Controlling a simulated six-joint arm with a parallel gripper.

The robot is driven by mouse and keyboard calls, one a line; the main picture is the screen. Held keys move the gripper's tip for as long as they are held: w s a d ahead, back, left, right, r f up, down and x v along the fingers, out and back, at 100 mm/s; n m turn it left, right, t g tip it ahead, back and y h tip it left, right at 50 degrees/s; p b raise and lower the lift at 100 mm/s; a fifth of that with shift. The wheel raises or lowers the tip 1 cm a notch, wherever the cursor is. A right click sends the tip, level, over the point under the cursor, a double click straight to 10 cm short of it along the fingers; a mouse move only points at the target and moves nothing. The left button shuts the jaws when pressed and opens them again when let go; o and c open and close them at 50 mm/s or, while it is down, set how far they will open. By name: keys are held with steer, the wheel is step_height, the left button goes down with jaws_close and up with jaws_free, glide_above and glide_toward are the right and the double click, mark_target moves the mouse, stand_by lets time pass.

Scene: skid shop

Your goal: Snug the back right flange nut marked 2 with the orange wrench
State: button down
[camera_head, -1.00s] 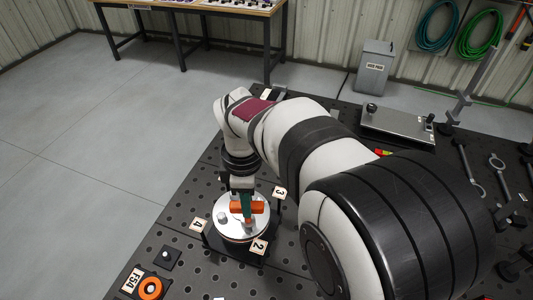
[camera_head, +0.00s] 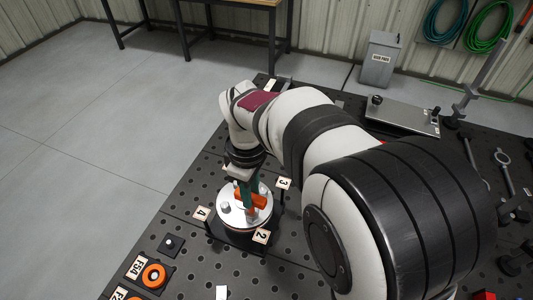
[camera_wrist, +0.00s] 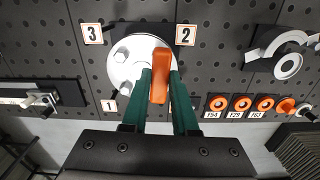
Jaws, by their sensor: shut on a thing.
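A round silver flange (camera_head: 235,216) sits on a dark stand, with marker plates 2 (camera_head: 262,236), 3 (camera_head: 284,183) and 4 (camera_head: 203,213) around it. In the wrist view the flange (camera_wrist: 122,72) shows beside plates 3 (camera_wrist: 92,34), 2 (camera_wrist: 186,35) and 1 (camera_wrist: 109,105). My gripper (camera_wrist: 161,85), with green fingers, is shut on the orange wrench (camera_wrist: 160,70) over the flange; the wrench also shows in the head view (camera_head: 252,201). Hex nuts are visible on the flange's left (camera_wrist: 120,55). The nut by plate 2 is hidden behind the wrench and fingers; I cannot tell whether the wrench sits on it.
The dark perforated table extends around the stand. Orange rings (camera_wrist: 242,103) with label plates lie to one side. A grey ring-shaped fixture (camera_wrist: 287,65) stands at the wrist view's right.

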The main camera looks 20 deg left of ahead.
steer(key=m, duration=1.2)
steer(key=shift+s, duration=0.1)
stand_by(0.4)
steer(key=shift+r, duration=2.5)
